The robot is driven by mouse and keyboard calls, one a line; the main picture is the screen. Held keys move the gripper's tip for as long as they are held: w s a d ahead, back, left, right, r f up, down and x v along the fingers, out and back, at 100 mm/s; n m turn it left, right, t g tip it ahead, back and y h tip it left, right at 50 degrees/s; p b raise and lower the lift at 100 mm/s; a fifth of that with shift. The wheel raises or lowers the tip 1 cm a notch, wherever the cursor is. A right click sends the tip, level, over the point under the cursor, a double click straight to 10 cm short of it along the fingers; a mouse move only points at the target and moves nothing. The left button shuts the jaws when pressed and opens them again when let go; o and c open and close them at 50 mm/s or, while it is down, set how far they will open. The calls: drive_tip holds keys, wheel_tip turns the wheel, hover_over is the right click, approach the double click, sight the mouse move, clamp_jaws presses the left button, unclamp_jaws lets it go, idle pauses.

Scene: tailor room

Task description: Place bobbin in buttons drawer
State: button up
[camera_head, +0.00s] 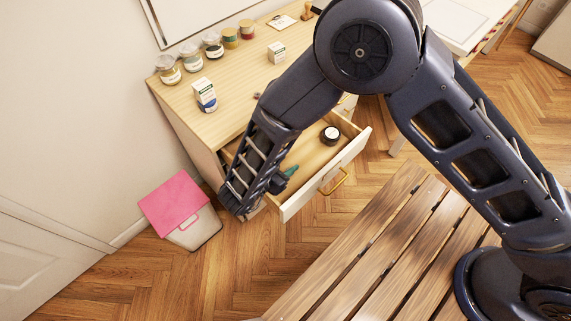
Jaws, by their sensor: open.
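An open wooden drawer (354,148) with a pale front and a brass handle (334,182) juts from the wooden cabinet. A small round dark item with a pale centre (330,135) lies in it toward the right. I cannot tell whether that is the bobbin. A small teal item (291,170) shows at the drawer's left part, right beside my gripper (279,184); its shape is mostly hidden. My gripper is open at the drawer's left end, partly hidden by my arm. I cannot tell whether it touches the teal item.
Several jars (191,57) stand along the back of the cabinet top (235,83). A pink-lidded bin (173,204) stands on the floor at left. A slatted wooden bench (365,258) is at lower right. Floor below the drawer is clear.

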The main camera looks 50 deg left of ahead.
drive_tip(key=shift+r, duration=0.45)
drive_tip(key=v, duration=1.2)
